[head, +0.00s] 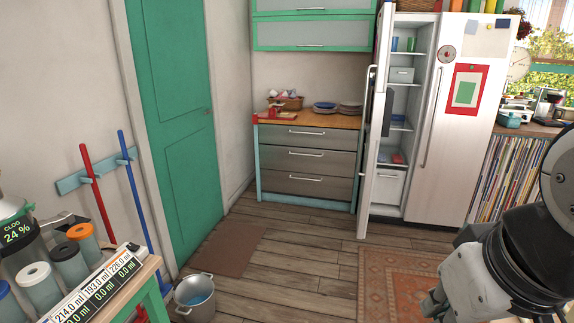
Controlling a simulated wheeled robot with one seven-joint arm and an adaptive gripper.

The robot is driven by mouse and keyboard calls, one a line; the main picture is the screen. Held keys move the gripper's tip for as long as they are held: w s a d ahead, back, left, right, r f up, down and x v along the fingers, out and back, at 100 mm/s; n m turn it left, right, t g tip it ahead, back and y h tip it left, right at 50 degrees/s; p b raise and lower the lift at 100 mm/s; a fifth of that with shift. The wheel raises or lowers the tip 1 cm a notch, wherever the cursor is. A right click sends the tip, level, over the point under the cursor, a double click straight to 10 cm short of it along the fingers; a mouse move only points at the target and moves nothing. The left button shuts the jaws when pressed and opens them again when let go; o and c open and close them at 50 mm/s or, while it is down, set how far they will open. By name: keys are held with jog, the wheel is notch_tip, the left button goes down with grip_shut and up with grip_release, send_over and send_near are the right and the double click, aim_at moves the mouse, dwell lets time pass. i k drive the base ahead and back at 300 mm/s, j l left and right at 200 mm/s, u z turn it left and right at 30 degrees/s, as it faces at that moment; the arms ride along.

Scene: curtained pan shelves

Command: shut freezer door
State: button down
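The freezer door (377,130) is the left door of a white two-door fridge-freezer at the back right. It stands wide open, swung out toward me and seen nearly edge-on, with a long handle (368,120) on its left side. Behind it the lit freezer compartment (421,45) shows shelves with cups, boxes and a drawer. The right door (455,140) is shut. My arm fills the lower right corner. What looks like the end of my gripper (432,303) shows at the bottom edge, well apart from the door; whether its fingers are open is unclear.
A patterned rug (400,285) lies before the freezer. A metal bucket (194,297) stands at lower left near a brown mat (227,248). A drawer cabinet (308,165) stands left of the open door. The wooden floor between is clear.

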aim_at(382, 98)
jog(key=i+l+z, duration=0.15)
jog(key=i, duration=0.55)
jog(key=i+j+z, duration=0.15)
jog(key=i, duration=0.55)
jog(key=i+z, duration=0.15)
jog(key=i, duration=0.6)
jog(key=i+j+z, duration=0.15)
jog(key=i, duration=0.55)
jog(key=i+j, duration=0.25)
jog(key=i, duration=0.2)
jog(key=i+j, duration=0.25)
jog(key=i, duration=0.15)
